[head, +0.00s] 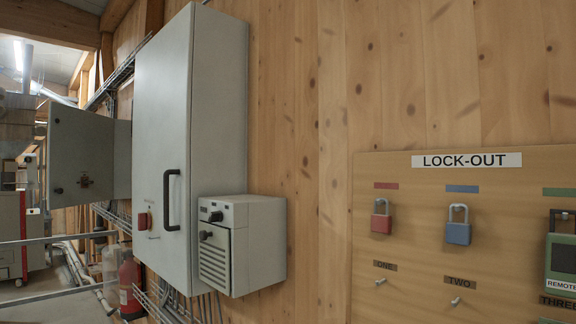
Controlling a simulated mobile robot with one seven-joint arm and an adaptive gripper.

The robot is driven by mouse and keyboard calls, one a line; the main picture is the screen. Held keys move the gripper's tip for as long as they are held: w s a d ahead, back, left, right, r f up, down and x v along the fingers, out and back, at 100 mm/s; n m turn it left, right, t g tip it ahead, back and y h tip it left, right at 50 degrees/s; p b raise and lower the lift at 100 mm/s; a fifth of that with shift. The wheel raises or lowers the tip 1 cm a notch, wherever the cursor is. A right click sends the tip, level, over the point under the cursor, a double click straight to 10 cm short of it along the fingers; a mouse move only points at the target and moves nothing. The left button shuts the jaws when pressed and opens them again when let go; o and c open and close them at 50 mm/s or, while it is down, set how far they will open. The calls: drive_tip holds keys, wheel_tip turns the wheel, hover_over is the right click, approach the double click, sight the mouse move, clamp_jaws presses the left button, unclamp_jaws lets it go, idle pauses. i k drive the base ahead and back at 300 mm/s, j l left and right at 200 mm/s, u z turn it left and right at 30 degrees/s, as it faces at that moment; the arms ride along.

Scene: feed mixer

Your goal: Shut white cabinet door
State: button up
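A tall white-grey cabinet (218,110) is mounted on the wooden wall left of the middle. Its front door (160,120) has a black bar handle (172,200) and a small red switch (144,221); it appears flush with the body, with no gap that I can see. Further left, a grey-white door panel (80,140) with a dark latch (85,181) stands out from the wall, apparently swung open on a cabinet (123,160) mostly hidden behind the tall one. My gripper is not in view.
A small vented grey box (258,250) juts out beside the tall cabinet. A lock-out board (400,280) with red (381,222) and blue (458,231) padlocks is on the right. A fire extinguisher (130,290) and metal railings (60,303) are at lower left.

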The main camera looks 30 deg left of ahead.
sight(80, 143)
drive_tip(key=u, duration=2.4)
drive_tip(key=i+u, duration=0.1)
drive_tip(key=i, duration=3.6)
drive_tip(key=i+z, duration=0.1)
drive_tip(key=i, duration=0.45)
drive_tip(key=i+j+z, duration=0.1)
drive_tip(key=i, duration=0.5)
